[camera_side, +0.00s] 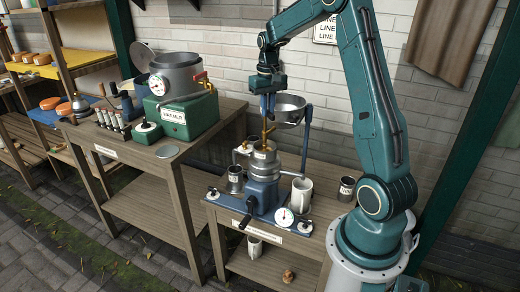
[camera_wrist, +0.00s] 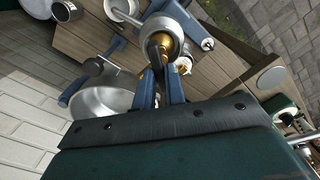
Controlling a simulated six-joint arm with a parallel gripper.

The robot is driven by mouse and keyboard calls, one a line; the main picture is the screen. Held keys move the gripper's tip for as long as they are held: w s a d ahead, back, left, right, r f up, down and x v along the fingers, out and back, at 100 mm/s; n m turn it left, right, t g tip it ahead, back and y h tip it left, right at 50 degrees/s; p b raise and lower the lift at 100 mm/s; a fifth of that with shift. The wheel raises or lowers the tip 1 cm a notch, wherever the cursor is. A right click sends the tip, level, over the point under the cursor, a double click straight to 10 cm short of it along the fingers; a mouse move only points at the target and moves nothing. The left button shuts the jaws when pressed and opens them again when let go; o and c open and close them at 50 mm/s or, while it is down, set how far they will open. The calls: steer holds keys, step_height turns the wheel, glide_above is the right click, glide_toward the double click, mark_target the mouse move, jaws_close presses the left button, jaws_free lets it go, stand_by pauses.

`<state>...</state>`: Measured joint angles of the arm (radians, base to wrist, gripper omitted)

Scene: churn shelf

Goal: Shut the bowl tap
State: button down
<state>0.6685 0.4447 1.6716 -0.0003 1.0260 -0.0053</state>
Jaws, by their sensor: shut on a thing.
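The silver bowl (camera_side: 291,107) stands on a blue post above the blue-based machine (camera_side: 263,188). It also shows in the wrist view (camera_wrist: 90,103). A brass tap (camera_side: 266,132) rises beside the bowl, over the machine's silver top. In the wrist view the brass tap (camera_wrist: 157,50) sits between my two blue fingers. My gripper (camera_side: 268,108) points down and is shut on the brass tap; its fingers also show in the wrist view (camera_wrist: 162,75). The fingers hide part of the tap, and I cannot tell how far it is turned.
White mug (camera_side: 301,194) and dark tin (camera_side: 346,188) stand right of the machine. A small can (camera_side: 235,178) is at its left. A white dial (camera_side: 284,217) is at the front. A green-based warmer (camera_side: 181,115) with a grey pot stands on the higher bench at left. A brick wall is behind.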

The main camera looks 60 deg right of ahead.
steer(key=n, duration=0.3)
steer(key=shift+s+d+n, duration=0.1)
steer(key=shift+d+n, duration=0.2)
steer(key=shift+n, duration=0.1)
steer(key=shift+d+n, duration=0.15)
steer(key=shift+n, duration=0.8)
steer(key=shift+d+n, duration=0.15)
steer(key=shift+n, duration=0.8)
steer(key=c, duration=1.5)
jaws_free()
steer(key=shift+o, duration=0.2)
steer(key=shift+r, duration=0.15)
step_height(320, 180, up, 14)
steer(key=shift+f, duration=0.2)
steer(key=shift+s, duration=0.1)
